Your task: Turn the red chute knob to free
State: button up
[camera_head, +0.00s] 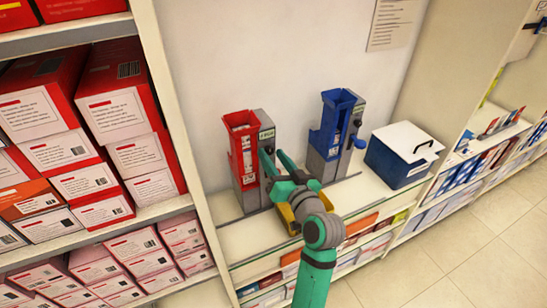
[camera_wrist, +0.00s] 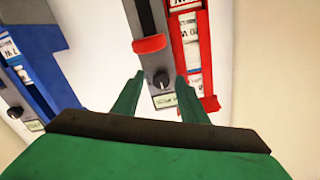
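The red chute (camera_head: 243,150) stands on the counter against the wall, with a grey side panel. In the wrist view the red chute (camera_wrist: 193,50) is at the right. Its small black knob (camera_wrist: 161,80) has a white mark and sits on the grey panel, below a red lever (camera_wrist: 150,44). My gripper (camera_wrist: 160,78) is open, with one green finger on each side of the knob in the picture. I cannot tell whether the fingers touch it. In the head view my gripper (camera_head: 273,153) is beside the red chute's panel and the knob cannot be made out.
A blue chute (camera_head: 333,123) with its own blue lever (camera_head: 359,143) stands to the right. A white-topped blue box (camera_head: 401,154) is further right. A yellow tray (camera_head: 286,216) shows partly behind my wrist. Shelves of red boxes (camera_head: 112,115) are at the left.

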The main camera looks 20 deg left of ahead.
jog(key=v, duration=1.1)
jog(key=shift+a, duration=0.15)
dwell(0.3)
jog(key=s+d+f+m+t+h, duration=0.2)
jog(key=s+d+f+m+h, duration=0.3)
jog(key=f, duration=0.6)
jog(key=s+d+f+m+t+h, duration=0.1)
jog(key=s+d+f+m+h, duration=0.1)
jog(key=s+d+f+h, duration=0.6)
jog(key=s+d+f+n, duration=0.1)
jog(key=s+f+n, duration=0.1)
jog(key=s, duration=2)
jog(key=shift+f, duration=0.6)
